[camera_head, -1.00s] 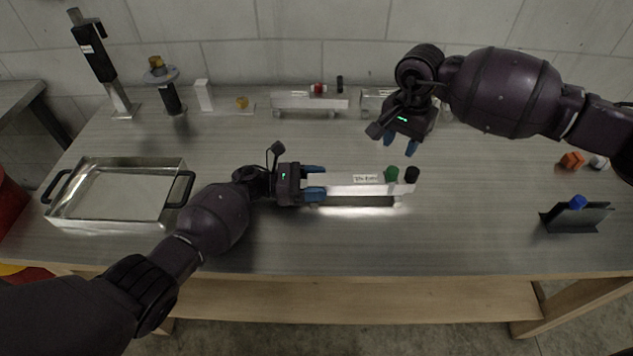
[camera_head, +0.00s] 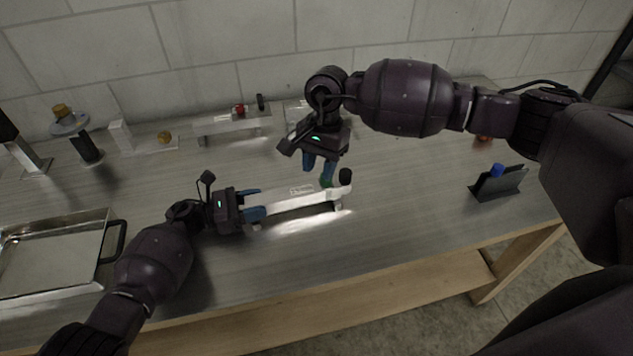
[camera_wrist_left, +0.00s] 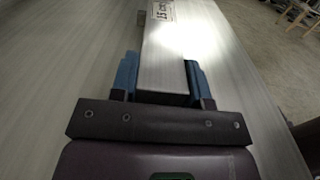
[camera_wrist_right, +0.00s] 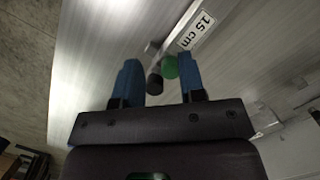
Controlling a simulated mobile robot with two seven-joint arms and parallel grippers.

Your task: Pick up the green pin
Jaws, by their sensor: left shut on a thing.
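The green pin (camera_head: 326,182) stands near the right end of the aluminium bar labelled 15 cm (camera_head: 290,204), beside a black pin (camera_head: 345,176). My left gripper (camera_head: 256,203) is shut on the left end of the bar; the left wrist view shows the bar (camera_wrist_left: 168,55) between its fingers. My right gripper (camera_head: 320,162) is open, pointing down close above the green pin and partly covering it in the head view. In the right wrist view the green pin (camera_wrist_right: 170,67) and the black pin (camera_wrist_right: 154,84) appear between the spread fingers. Contact with the green pin cannot be told.
A metal tray (camera_head: 112,262) with dark handles sits at the left. Another bar (camera_head: 228,127) with a red pin (camera_head: 240,110) stands at the back. A dark bracket (camera_head: 500,184) with a blue pin (camera_head: 497,170) is at the right. Table between is clear.

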